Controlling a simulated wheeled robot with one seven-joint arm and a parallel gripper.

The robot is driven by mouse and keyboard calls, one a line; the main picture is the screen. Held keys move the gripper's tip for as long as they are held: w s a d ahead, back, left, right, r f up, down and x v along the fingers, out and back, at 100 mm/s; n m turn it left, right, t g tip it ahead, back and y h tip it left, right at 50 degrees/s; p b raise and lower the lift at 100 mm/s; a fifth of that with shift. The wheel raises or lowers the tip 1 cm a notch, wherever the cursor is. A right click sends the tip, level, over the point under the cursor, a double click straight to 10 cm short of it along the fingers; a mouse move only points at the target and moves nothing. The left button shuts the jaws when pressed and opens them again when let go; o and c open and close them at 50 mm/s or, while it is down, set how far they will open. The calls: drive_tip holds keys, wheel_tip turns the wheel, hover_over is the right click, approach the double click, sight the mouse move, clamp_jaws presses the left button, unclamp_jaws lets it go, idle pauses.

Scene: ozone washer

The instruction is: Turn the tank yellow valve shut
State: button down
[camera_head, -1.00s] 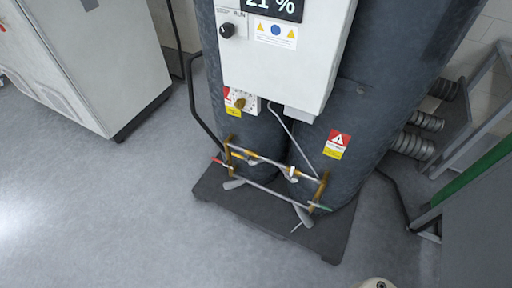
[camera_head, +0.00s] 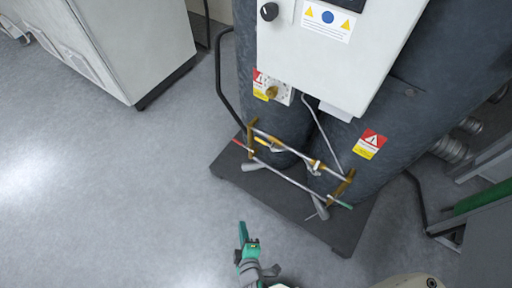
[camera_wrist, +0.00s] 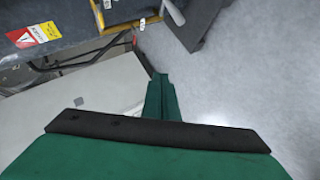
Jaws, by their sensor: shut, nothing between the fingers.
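A frame of brass fittings and thin pipes (camera_head: 300,160) stands low in front of the dark tanks (camera_head: 285,125) in the head view. A small yellow lever (camera_head: 262,141) shows near the left end of its upper pipe. A white valve sits further right on that pipe. A brass-coloured knob (camera_head: 272,92) is on a white plate above the frame. My green and grey gripper (camera_head: 242,230) is below and left of the frame, apart from it, shut and empty. In the wrist view its green fingers (camera_wrist: 160,88) are together, and part of the brass frame (camera_wrist: 100,8) shows at the top.
A dark base plate (camera_head: 285,195) lies under the tanks. A white control box (camera_head: 325,55) hangs above the frame. A pale cabinet (camera_head: 130,45) stands at the upper left. A black curved rail (camera_head: 221,95) runs beside the left tank. The grey floor at left is clear.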

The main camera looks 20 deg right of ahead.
drive_tip(key=w+d+f+n+g+h, duration=0.1)
drive_tip(key=w+d+f+n+h, duration=0.2)
drive_tip(key=w, duration=0.4)
drive_tip(key=w+d+f+n+g+h, duration=0.1)
drive_tip(key=w+d+f+n, duration=0.15)
drive_tip(key=w+n, duration=0.35)
drive_tip(key=w+d+r+n+g+h, duration=0.1)
drive_tip(key=w+d+r+n+h, duration=0.1)
drive_tip(key=w, duration=0.5)
drive_tip(key=w+d+r+n+g+h, duration=0.2)
drive_tip(key=w, duration=0.5)
drive_tip(key=w+d+f, duration=0.1)
drive_tip(key=w+d, duration=0.4)
drive_tip(key=d, duration=0.2)
drive_tip(key=shift+w, duration=0.3)
drive_tip(key=shift+w, duration=0.1)
